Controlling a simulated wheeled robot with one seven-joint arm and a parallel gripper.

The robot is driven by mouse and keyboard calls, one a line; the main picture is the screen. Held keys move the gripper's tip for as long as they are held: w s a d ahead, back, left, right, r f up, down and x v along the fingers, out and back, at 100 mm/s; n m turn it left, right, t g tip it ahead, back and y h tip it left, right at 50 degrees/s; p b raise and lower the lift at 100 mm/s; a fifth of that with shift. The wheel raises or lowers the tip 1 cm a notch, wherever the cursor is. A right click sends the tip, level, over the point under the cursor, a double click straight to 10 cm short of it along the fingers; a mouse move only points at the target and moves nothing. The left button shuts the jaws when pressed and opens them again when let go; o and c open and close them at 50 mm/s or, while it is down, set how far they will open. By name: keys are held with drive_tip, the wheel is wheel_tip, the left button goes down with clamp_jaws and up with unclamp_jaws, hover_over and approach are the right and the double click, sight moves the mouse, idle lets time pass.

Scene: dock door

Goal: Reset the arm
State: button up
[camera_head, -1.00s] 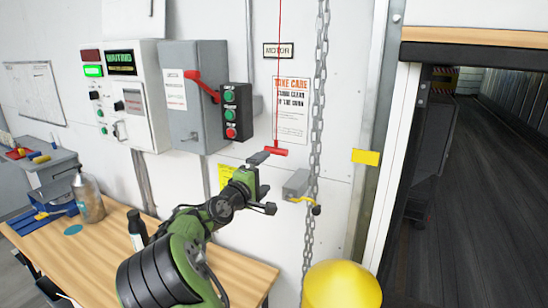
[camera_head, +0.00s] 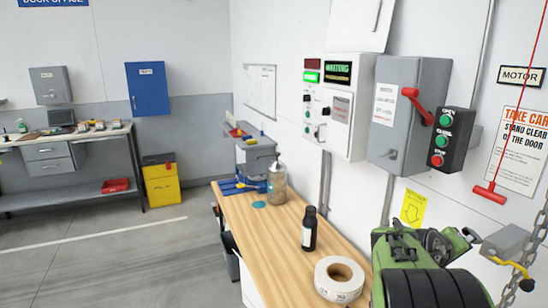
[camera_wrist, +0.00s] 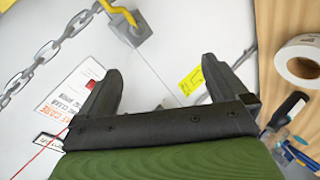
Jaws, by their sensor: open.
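My green and black arm (camera_head: 425,265) shows at the lower right of the head view, folded close in front of the camera. It covers part of the wall and the right end of the workbench. My gripper (camera_wrist: 158,72) shows in the wrist view with its two dark fingers wide apart. Nothing is between them, and the pale wall lies beyond.
A red pull handle (camera_head: 489,194), a button box (camera_head: 452,139) and a chain (camera_head: 538,235) are near my arm. Floor at left is open.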

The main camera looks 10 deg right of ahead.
drive_tip(key=s+a+f+y, duration=0.2)
drive_tip(key=s+a+y, duration=0.3)
drive_tip(key=s+a, duration=0.6)
drive_tip(key=s+a+f+y, duration=0.2)
drive_tip(key=s+a+y, duration=0.4)
drive_tip(key=s+a, duration=0.5)
drive_tip(key=a, duration=0.8)
drive_tip(key=shift+s+f+t+y, duration=0.15)
drive_tip(key=shift+s+t+y, duration=0.15)
drive_tip(key=shift+s, duration=0.05)
